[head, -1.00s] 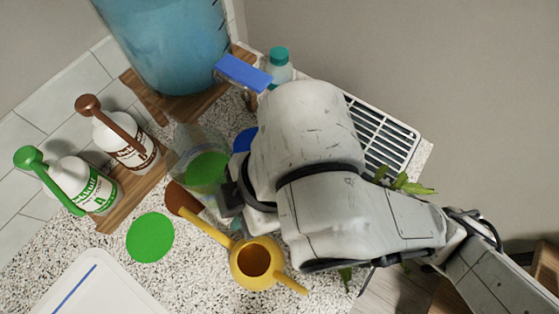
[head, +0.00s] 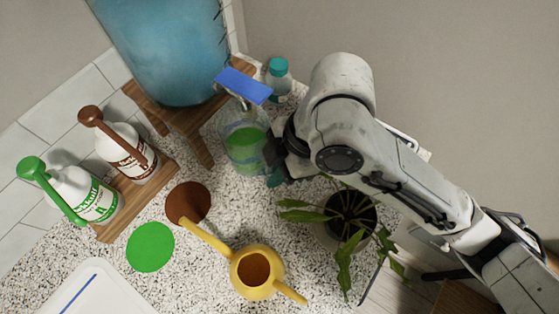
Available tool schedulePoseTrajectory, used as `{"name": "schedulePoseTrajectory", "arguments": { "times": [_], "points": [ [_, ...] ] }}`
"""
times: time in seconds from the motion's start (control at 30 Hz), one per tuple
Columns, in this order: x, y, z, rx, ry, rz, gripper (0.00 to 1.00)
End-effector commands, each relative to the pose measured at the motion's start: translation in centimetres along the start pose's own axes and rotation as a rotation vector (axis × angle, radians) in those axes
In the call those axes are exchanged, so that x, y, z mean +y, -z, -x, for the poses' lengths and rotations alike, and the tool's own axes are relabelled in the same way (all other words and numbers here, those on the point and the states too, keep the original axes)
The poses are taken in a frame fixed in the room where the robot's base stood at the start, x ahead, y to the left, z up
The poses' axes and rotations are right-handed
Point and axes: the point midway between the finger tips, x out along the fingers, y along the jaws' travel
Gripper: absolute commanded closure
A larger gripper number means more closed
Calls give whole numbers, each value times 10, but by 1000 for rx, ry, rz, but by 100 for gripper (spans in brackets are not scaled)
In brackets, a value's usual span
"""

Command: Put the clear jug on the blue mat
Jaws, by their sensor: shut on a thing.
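The clear jug (head: 245,138), with green in it, is upright or nearly so below the blue tap lever of the large tank. My gripper (head: 276,157) is shut on the jug's right side. I cannot tell whether the jug touches the counter. I cannot make out the blue mat; the jug and my gripper cover the area where it showed earlier.
A blue tank (head: 165,50) with a blue lever (head: 243,85) stands on a wooden stand. Nearby are a teal-capped bottle (head: 278,78), a yellow watering can (head: 257,268), a potted plant (head: 345,215), brown (head: 188,202) and green (head: 150,247) mats, and two pump bottles on a wooden board (head: 135,203).

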Motion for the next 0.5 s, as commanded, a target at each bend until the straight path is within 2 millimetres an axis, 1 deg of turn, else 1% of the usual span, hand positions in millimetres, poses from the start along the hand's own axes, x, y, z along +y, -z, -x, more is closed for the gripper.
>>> {"name": "schedulePoseTrajectory", "arguments": {
  "times": [0.03,0.1,0.23,0.5],
  "points": [
    [7,-6,5,-1,-3,-2,100],
    [13,-12,7,-1,-3,-2,100],
    [11,-16,-5,2,0,-1,100],
    [11,-16,-7,1,-2,1,100]
  ]
}}
